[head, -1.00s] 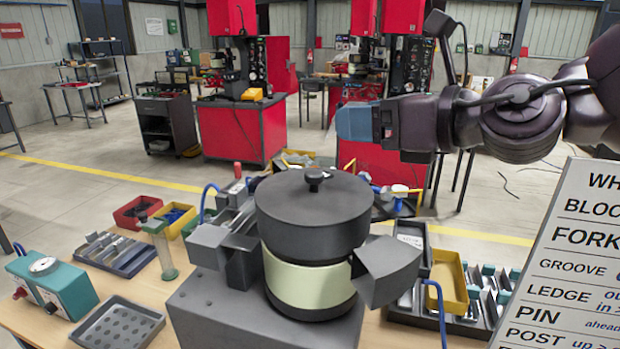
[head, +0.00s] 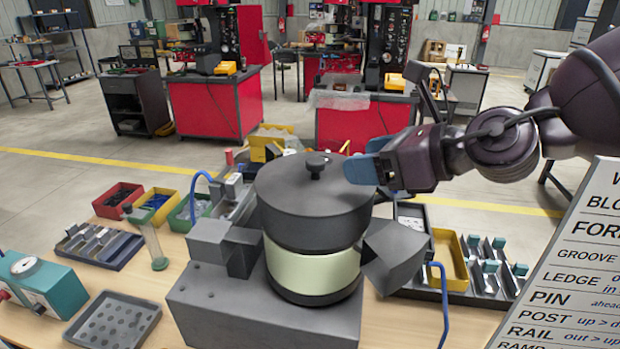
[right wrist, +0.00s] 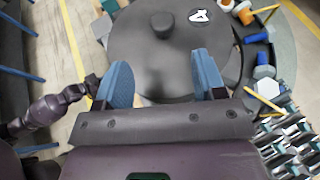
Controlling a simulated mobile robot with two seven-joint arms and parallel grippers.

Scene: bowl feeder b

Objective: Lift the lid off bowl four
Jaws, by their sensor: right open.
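The bowl feeder has a dark grey round lid (head: 312,190) with a small black knob (head: 316,163) on top. The lid sits on the bowl, above a pale green band (head: 312,266). In the right wrist view the lid (right wrist: 170,70) carries a white mark like a 4, and its knob (right wrist: 162,24) lies ahead of the fingers. My right gripper (head: 362,166) is just right of the knob at about lid height in the head view. In the right wrist view the right gripper (right wrist: 160,84) has its blue fingers apart with nothing between them.
Grey blocks (head: 225,246) flank the bowl on its base (head: 250,315). Red and yellow bins (head: 118,200) and a teal control box (head: 38,288) stand left. A sorted parts tray (head: 480,275) and a sign board (head: 570,270) stand right.

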